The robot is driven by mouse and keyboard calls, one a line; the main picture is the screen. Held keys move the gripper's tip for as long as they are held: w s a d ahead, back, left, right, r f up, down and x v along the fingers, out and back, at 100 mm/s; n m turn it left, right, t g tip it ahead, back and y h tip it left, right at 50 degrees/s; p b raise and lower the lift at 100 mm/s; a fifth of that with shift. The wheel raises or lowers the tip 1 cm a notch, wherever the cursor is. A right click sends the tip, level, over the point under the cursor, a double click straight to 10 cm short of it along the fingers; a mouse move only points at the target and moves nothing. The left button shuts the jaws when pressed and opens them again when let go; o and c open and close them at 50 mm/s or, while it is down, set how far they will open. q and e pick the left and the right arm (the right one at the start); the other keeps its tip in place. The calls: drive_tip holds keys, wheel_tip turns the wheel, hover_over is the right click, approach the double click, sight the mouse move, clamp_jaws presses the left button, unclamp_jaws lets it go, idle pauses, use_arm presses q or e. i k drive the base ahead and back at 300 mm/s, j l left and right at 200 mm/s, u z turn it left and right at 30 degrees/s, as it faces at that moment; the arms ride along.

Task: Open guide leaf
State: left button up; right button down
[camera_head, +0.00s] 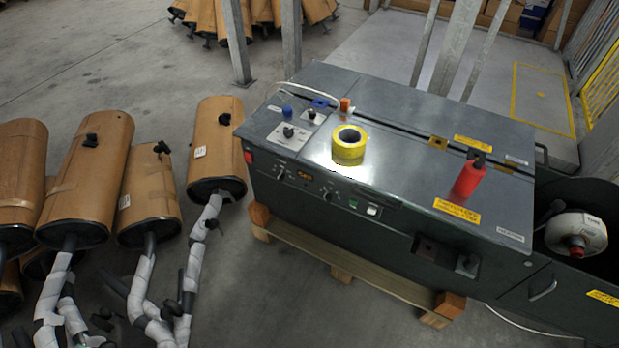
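A dark green strapping-type machine (390,222) stands in the middle on a wooden pallet. Its flat top has a long seam or slot (405,130) running along the back part. The right part of the top is a smooth panel with yellow labels. I cannot tell for certain which part is the guide leaf; no raised leaf stands out. A yellow tape roll (348,146) lies on the top near its middle, and a red bottle-like object (468,178) stands upright at the right. Neither of my grippers is clearly visible.
Several brown mufflers (216,150) with wrapped pipes stand on the floor at the left. The wooden pallet (345,268) sticks out below the machine. A white strap reel (577,234) sits at the right. Metal posts (455,45) rise behind. Bare floor lies between mufflers and machine.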

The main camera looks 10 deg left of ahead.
sight(499, 137)
drive_tip(key=i+l+z, duration=0.15)
drive_tip(key=z, duration=0.2)
drive_tip(key=i+l+z, duration=0.15)
drive_tip(key=z, duration=0.25)
drive_tip(key=i+z, duration=0.2)
drive_tip(key=z, duration=0.15)
drive_tip(key=i+l+u, duration=0.1)
drive_tip(key=l, duration=0.55)
